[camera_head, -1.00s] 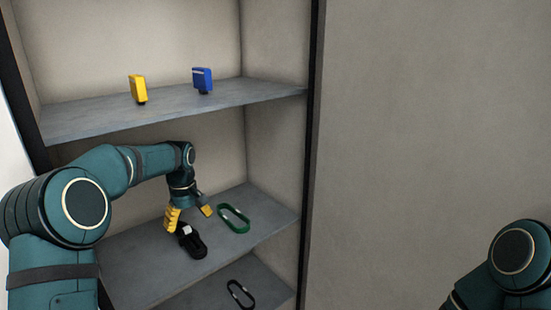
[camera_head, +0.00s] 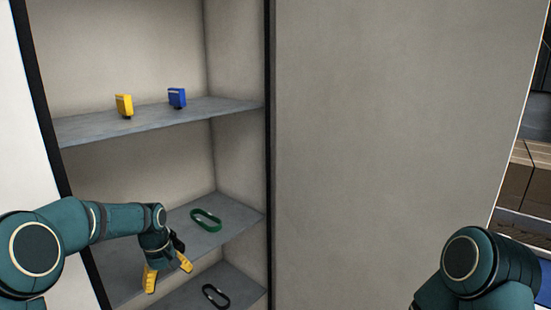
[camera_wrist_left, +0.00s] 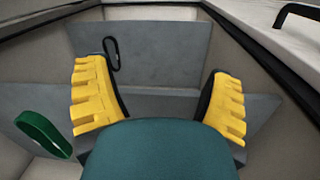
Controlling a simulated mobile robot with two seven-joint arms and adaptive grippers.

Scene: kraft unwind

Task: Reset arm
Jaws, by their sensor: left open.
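My left gripper (camera_head: 168,274) is in front of the middle shelf's front edge in the head view, pointing down. Its yellow fingers are spread and nothing is between them, as the left wrist view (camera_wrist_left: 160,90) also shows. A green ring-shaped piece (camera_head: 206,220) lies on the middle shelf to the right of and behind the gripper; it shows at the left of the left wrist view (camera_wrist_left: 43,134). A dark shape beside my wrist may be the black item on that shelf, largely hidden. My right arm shows at lower right, but its gripper is out of view.
A yellow item (camera_head: 124,105) and a blue item (camera_head: 177,97) stand on the upper shelf (camera_head: 150,124). A black ring-shaped piece (camera_head: 215,296) lies on the lowest visible shelf. A dark upright and a broad grey panel (camera_head: 390,130) bound the shelves at right. Boxes (camera_head: 530,175) stand far right.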

